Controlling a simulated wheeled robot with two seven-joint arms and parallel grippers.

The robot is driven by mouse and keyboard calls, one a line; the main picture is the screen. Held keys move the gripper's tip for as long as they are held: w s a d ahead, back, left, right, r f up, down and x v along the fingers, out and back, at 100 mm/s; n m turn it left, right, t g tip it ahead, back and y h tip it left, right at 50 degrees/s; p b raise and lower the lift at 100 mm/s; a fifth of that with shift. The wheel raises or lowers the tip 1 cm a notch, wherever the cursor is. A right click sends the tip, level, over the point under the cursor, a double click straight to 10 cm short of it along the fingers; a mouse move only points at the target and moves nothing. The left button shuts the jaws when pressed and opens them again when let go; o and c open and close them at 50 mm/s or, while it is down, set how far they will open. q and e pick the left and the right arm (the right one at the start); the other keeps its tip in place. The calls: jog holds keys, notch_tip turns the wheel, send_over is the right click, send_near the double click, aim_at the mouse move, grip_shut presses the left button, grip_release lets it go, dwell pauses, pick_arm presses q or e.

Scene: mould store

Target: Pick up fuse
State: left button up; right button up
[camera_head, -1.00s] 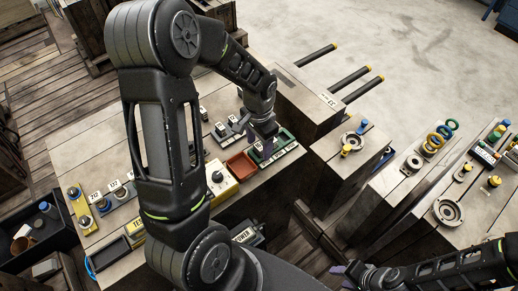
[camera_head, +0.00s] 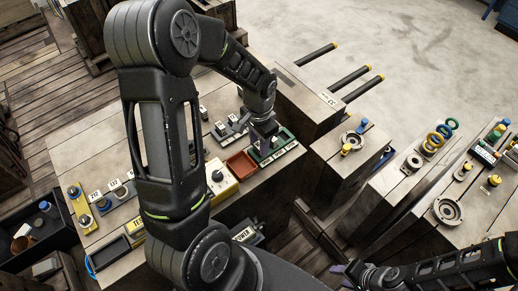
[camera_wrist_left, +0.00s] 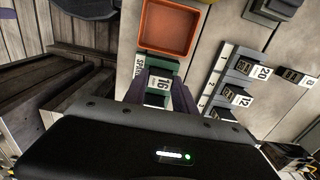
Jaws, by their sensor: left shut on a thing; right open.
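My left gripper (camera_head: 266,138) points down over the green rack (camera_head: 283,152), right of the red tray (camera_head: 241,164). In the left wrist view its purple fingers (camera_wrist_left: 160,92) are shut on a fuse (camera_wrist_left: 158,84) with a white label reading 16. The fuse is at the green rack, below the red tray (camera_wrist_left: 141,30) in that view; I cannot tell whether it is clear of the rack. Other fuses, labelled 20 (camera_wrist_left: 258,70) and 12 (camera_wrist_left: 238,97), stand in a grey rack to the right. My right gripper (camera_head: 346,268) is open and empty at the lower right.
A yellow box with a knob (camera_head: 219,178) stands left of the red tray. A dark bin (camera_head: 30,235) is at the far left. Benches with rings (camera_head: 440,135) and round fittings stand to the right. Rods with yellow tips (camera_head: 350,77) stick out behind the bench.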

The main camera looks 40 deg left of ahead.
pick_arm(q)
grip_shut()
notch_tip(320, 180, up, 10)
jog(key=shift+b, duration=0.35)
dwell(0.8)
jog(key=shift+r+p, duration=0.4)
jog(key=shift+r, duration=0.1)
